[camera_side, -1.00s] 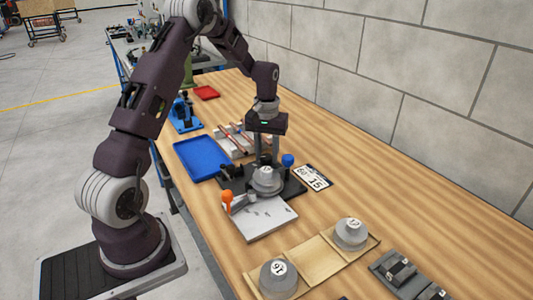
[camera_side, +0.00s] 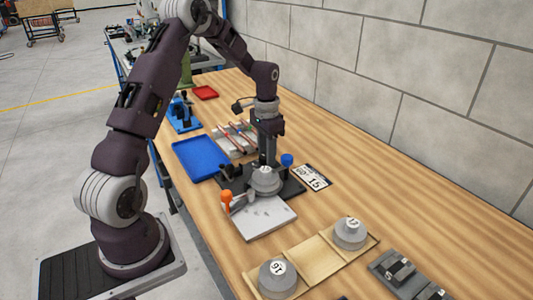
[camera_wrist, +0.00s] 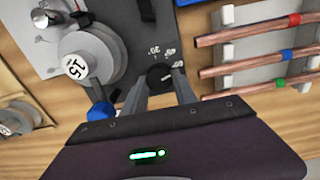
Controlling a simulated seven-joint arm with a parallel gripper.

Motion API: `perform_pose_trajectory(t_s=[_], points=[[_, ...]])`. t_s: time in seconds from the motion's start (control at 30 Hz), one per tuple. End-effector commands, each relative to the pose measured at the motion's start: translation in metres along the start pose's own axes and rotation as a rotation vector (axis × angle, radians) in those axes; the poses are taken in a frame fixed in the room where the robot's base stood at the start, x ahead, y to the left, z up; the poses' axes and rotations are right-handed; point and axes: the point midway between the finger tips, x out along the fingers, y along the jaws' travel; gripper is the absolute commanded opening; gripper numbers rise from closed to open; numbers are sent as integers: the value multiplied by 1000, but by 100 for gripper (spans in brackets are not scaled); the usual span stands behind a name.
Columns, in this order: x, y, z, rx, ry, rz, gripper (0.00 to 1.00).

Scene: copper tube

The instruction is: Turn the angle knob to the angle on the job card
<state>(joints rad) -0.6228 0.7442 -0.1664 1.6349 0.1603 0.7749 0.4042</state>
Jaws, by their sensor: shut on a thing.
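The bender (camera_side: 290,187) stands on the wooden bench, with a grey round die marked 15 (camera_wrist: 88,60) on it. The black angle knob (camera_wrist: 158,74) is on the bender's plate beside a printed angle scale (camera_wrist: 168,50) with small numbers, too small to read surely. My gripper (camera_wrist: 158,84) points down with its two fingers around the knob, shut on it; it also shows in the side view (camera_side: 267,160), where it hides the knob. The job card (camera_side: 313,177) lies right of the bender; it shows 15 and another number that I cannot read surely.
Copper tubes with coloured bands (camera_wrist: 250,55) lie on a rack behind the bender. A blue-knobbed handle (camera_side: 287,159) and an orange-knobbed lever (camera_side: 226,197) stand close to my gripper. A blue tray (camera_side: 201,157) is left. Spare dies sit on a wooden holder (camera_side: 312,262) in front.

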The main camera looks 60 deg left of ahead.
Motion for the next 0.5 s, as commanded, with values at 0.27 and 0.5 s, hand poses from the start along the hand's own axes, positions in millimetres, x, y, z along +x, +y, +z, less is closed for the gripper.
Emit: perform_pose_trajectory(t_s=[0.27,0.5], points=[[0,1,2,62,-5,2,0],[0,1,2,70,-6,2,0]])
